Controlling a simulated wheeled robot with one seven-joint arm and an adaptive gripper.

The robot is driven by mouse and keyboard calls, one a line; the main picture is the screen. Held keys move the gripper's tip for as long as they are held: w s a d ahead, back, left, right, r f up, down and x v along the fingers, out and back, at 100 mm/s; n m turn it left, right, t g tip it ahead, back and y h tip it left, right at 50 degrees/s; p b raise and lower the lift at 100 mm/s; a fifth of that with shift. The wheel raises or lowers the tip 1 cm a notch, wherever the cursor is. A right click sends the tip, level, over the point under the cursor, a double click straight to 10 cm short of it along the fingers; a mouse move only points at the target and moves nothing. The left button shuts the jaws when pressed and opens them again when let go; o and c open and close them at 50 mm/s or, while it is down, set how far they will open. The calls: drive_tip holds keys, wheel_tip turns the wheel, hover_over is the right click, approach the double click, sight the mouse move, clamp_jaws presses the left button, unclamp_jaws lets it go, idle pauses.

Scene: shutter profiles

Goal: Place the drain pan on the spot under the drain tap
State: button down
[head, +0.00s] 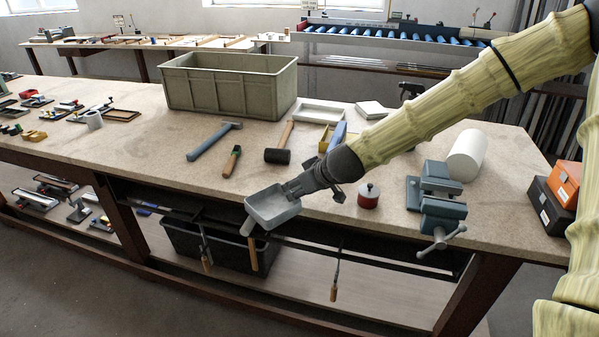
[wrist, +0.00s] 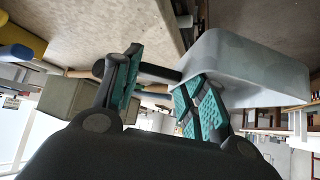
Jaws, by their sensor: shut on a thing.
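The drain pan is a small light-grey open tray (head: 272,207) with a short spout at its lower left. In the head view it is held in the air at the bench's front edge, slightly tilted with its inside showing. In the wrist view the pan (wrist: 245,70) fills the upper right, beside the teal finger pads of my gripper (wrist: 165,82). The exact grip point is partly hidden. I cannot make out the drain tap or the spot under it in either view.
A large grey-green crate (head: 232,85) stands at the bench's back. A black bin (head: 215,245) sits below. Bare bench (head: 150,150) shows left of the hammer.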

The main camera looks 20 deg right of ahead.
drive_tip(key=s+a+f+m+h, duration=0.1)
drive_tip(key=s+a+f+m, duration=0.1)
drive_tip(key=s+f, duration=0.3)
drive_tip(key=s+a+f+m+h, duration=0.1)
drive_tip(key=s+f+m+h, duration=0.1)
drive_tip(key=s+f, duration=0.3)
wheel_tip(320, 180, down, 3)
drive_tip(key=shift+s+a+f+m+t+h, duration=0.1)
drive_tip(key=shift+s+a+m+t+h, duration=0.05)
drive_tip(key=shift+a+m+t+h, duration=0.2)
drive_tip(key=shift+a, duration=0.1)
